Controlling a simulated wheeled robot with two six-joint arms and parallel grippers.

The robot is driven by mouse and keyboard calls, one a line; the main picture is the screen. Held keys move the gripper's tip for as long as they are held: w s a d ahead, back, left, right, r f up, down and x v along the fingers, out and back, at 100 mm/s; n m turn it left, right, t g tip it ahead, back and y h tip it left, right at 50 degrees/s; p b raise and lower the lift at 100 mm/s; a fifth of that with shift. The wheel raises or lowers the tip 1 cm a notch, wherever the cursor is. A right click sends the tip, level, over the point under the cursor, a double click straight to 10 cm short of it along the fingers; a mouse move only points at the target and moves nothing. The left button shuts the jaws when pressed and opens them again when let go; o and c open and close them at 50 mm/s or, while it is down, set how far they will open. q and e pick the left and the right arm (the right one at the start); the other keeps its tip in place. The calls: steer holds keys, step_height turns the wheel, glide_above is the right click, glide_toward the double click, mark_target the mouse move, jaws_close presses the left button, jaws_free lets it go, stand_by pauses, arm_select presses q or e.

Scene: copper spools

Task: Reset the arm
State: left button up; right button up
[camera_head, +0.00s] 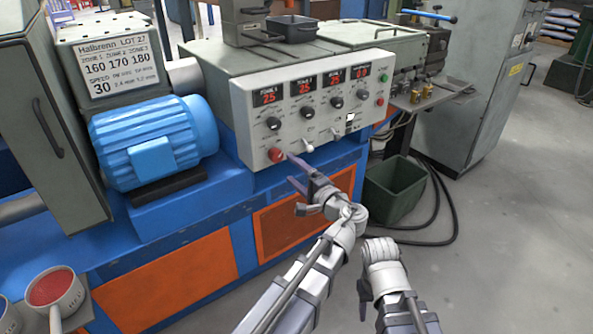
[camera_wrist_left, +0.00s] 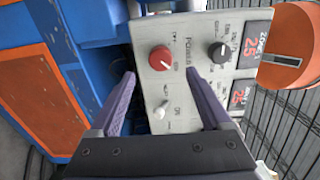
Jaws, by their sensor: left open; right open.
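My left gripper (camera_head: 288,166) is in front of the lower left of the grey control panel (camera_head: 315,105), next to the red knob (camera_head: 276,154). In the left wrist view the purple fingers of my left gripper (camera_wrist_left: 160,75) are spread apart with nothing between them but the panel behind. The red knob (camera_wrist_left: 160,58) shows just beyond the fingertips, and a white toggle (camera_wrist_left: 161,109) shows between the fingers. I cannot tell whether a finger touches the panel. My right arm (camera_head: 383,265) is folded low at the bottom centre, and its gripper fingers are not visible.
A blue motor (camera_head: 152,142) stands left of the panel on the blue machine base. A dark green bin (camera_head: 394,188) and black cables are on the floor to the right. Copper-coloured pieces (camera_head: 420,92) lie on a side shelf. Mugs stand at the lower left.

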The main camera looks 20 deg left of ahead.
arm_select(q)
steer(key=s+a+f+n+g+h, duration=0.1)
steer(key=s+f+n+g+h, duration=0.35)
steer(key=f, duration=0.55)
steer(key=s+a+f+n+g+h, duration=0.2)
steer(key=s+f+g+h, duration=0.25)
steer(key=s+f, duration=0.35)
steer(key=s+d+f+m+g+h+p, duration=0.1)
steer(key=s+d+m+h, duration=0.1)
steer(key=s+d, duration=0.5)
steer(key=s+d+f+m+g+h, duration=0.1)
steer(key=s+d+f+h, duration=0.15)
steer(key=d, duration=0.85)
step_height(320, 180, up, 39)
steer(key=p, duration=3.8)
steer(key=shift+a+f, duration=0.2)
steer(key=shift+a, duration=0.15)
steer(key=shift+y, duration=0.25)
